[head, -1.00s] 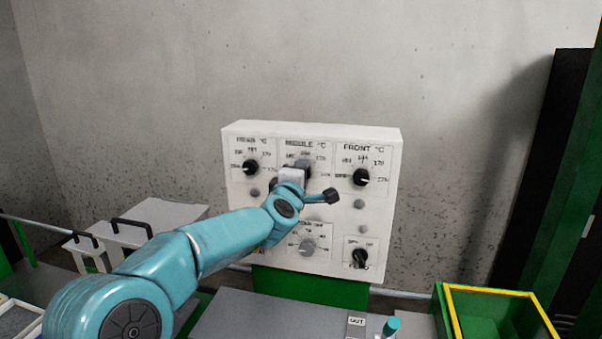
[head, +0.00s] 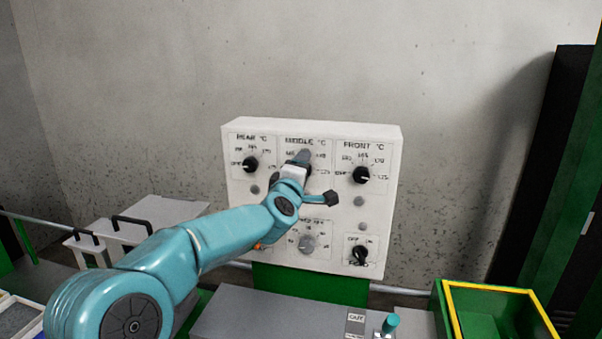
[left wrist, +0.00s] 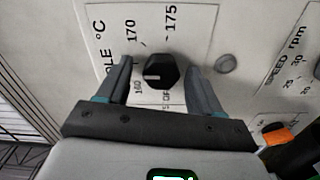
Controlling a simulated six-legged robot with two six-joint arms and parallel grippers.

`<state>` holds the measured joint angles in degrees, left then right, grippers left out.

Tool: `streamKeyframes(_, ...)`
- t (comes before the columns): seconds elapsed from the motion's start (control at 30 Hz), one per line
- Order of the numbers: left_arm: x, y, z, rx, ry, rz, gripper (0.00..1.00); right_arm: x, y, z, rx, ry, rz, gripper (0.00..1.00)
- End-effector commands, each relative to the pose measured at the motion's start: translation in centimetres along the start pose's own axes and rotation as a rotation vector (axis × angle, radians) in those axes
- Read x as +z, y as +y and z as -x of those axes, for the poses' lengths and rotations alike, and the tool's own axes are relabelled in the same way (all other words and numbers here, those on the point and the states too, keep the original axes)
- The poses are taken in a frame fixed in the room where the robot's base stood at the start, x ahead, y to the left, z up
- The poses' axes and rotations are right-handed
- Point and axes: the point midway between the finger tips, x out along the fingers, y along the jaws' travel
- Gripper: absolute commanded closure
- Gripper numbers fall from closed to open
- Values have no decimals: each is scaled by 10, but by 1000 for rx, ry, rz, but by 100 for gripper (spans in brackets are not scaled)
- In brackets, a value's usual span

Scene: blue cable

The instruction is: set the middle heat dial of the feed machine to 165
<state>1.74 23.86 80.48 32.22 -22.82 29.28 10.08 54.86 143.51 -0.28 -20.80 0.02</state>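The middle heat dial (left wrist: 162,72) is a black knob on the white control panel (head: 385,215), under the MIDDLE °C label. In the left wrist view its white mark points left, between the 160 and 170 labels; the marking between them is hidden by a finger. My left gripper (left wrist: 160,68) is open, with one finger on each side of the dial and a small visible gap on both sides. In the head view my left gripper (head: 301,163) covers most of the dial. My right gripper is not in view.
The rear dial (head: 250,164) and front dial (head: 361,175) flank the middle one. A speed dial (head: 307,242) and a power switch (head: 360,255) sit below. A green bin with yellow rim (head: 490,289) stands at lower right.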

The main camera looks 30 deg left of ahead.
Motion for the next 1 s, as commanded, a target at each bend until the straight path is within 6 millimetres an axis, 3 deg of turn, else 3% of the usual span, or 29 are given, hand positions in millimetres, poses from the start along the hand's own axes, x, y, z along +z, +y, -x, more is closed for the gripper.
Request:
streamKeyframes(0.23, 1, -1, 2, -2, -2, 0, 34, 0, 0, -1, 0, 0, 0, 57)
streamKeyframes(0.37, 1, -3, 16, 1, -2, 0, 34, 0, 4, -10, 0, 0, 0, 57)
streamKeyframes(0.8, 0, -2, 126, 2, -2, 1, 34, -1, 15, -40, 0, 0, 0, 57)
streamKeyframes(1.0, 0, 0, 155, 0, -2, 1, 34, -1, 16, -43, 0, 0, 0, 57)
